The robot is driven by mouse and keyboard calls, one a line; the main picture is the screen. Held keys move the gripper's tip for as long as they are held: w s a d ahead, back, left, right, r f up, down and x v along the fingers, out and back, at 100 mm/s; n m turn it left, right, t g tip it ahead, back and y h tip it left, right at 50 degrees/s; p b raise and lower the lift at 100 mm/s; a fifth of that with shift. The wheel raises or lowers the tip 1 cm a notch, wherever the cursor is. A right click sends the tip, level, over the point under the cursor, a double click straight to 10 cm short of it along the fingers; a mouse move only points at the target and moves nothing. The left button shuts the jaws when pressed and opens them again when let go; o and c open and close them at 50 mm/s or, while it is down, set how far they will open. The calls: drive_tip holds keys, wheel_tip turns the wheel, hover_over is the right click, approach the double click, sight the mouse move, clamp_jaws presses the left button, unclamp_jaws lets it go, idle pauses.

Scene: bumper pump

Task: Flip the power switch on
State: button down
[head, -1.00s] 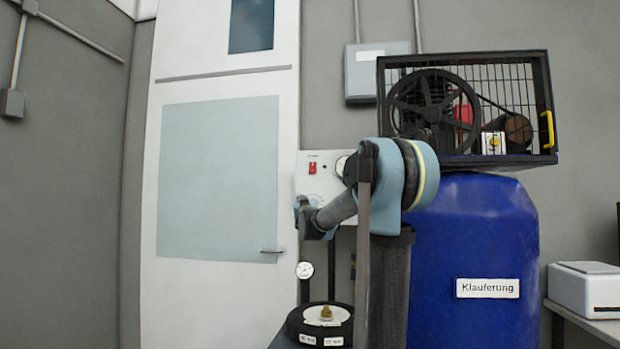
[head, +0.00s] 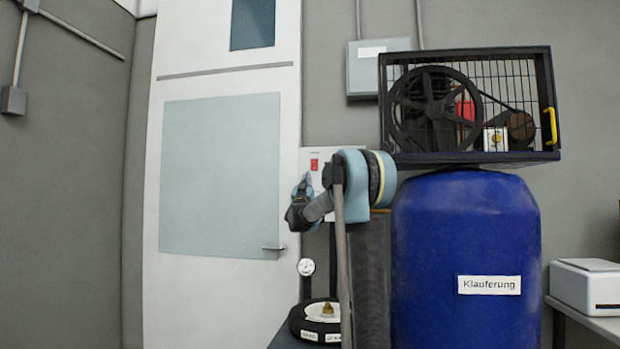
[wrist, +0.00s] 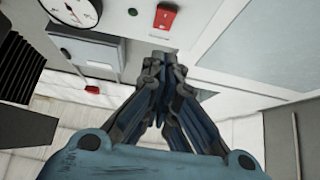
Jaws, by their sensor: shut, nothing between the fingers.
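The power switch (head: 314,165) is a small red switch on a white panel (head: 328,154), left of the blue tank. It also shows at the top of the wrist view as a red rocker (wrist: 165,17) on the panel's face (wrist: 115,30). My gripper (head: 306,178) is just below and left of the switch in the head view. In the wrist view its closed, empty fingertips (wrist: 157,58) point toward the panel, below the switch in the picture. I see a gap between them and the switch there. My arm hides much of the panel in the head view.
A round gauge (wrist: 72,6) and a small green light (wrist: 132,12) sit beside the switch. A blue tank (head: 465,230) with a caged compressor (head: 440,115) stands right. A tall white door (head: 218,180) is left. A black round object (head: 312,322) with a gauge (head: 306,267) stands below.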

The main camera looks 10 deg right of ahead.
approach(313, 163)
wheel_tip(313, 163, up, 3)
drive_tip(key=shift+w+d+f, duration=0.1)
drive_tip(key=shift+w+d, duration=0.3)
drive_tip(key=shift+w, duration=0.45)
drive_tip(key=shift+w+d+f, duration=0.1)
drive_tip(key=shift+w+d, duration=0.3)
drive_tip(key=shift+w, duration=0.4)
drive_tip(key=shift+a, duration=0.15)
